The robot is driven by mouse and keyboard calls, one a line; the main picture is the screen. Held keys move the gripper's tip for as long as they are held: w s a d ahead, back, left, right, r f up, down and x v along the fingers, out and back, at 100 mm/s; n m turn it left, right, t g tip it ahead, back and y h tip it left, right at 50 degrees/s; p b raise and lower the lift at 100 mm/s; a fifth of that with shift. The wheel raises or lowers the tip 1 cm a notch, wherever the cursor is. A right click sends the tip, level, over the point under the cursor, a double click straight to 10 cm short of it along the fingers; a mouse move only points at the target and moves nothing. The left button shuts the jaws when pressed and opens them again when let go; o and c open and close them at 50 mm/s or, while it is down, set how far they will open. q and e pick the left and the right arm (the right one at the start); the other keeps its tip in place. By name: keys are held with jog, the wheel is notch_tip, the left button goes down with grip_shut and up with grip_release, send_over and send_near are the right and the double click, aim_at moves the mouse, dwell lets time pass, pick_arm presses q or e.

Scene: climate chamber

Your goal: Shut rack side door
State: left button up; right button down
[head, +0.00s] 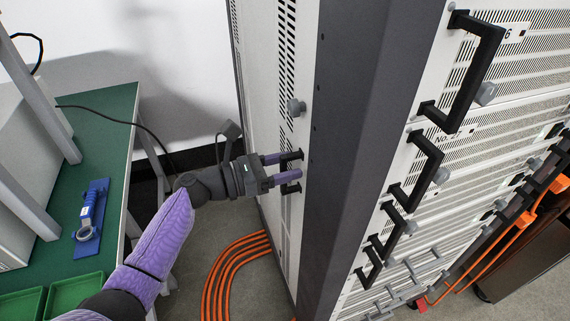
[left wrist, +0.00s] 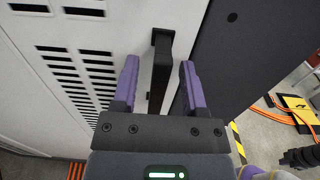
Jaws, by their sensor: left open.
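The rack side door (head: 270,85) is the pale, vented panel left of the rack's dark corner post (head: 352,150). It also shows in the left wrist view (left wrist: 120,25). It looks close to the post; I cannot tell if a gap is left. A black bar handle (left wrist: 160,70) stands on the door near that edge, and it shows partly in the head view (head: 291,157). My left gripper (head: 284,167) is open, with one purple finger on each side of the handle. Contact is not clear. My right gripper is not seen.
A grey knob (head: 296,107) sits on the door above the handle. Orange cables (head: 232,270) lie on the floor below. A green-topped bench (head: 105,125) with a blue tool (head: 91,210) stands left. Black handles (head: 468,70) project from the rack front.

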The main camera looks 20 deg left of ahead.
pick_arm(q)
jog(key=p+v, duration=0.1)
jog(key=v, duration=0.8)
jog(key=shift+s+a, duration=0.2)
jog(key=shift+a, duration=0.15)
jog(key=s+a+f+m+g+y, duration=0.1)
jog(key=s+f+m+g+y, duration=0.2)
jog(key=f, duration=0.8)
jog(key=s+f+y, duration=0.3)
jog(key=f+y, duration=0.2)
jog(key=f, duration=0.6)
jog(key=s+a+f+m+g+y, duration=0.2)
jog(key=s+f+m+g+y, duration=0.35)
jog(key=s+f, duration=0.7)
jog(key=s+d+f+m+g+y, duration=0.1)
jog(key=s+f+m, duration=0.1)
jog(key=s+m, duration=0.7)
jog(key=s+d+f+m+g+y, duration=0.1)
jog(key=s+f+m, duration=0.2)
jog(key=s+m, duration=0.7)
jog(key=s, duration=0.4)
jog(key=shift+f, duration=0.3)
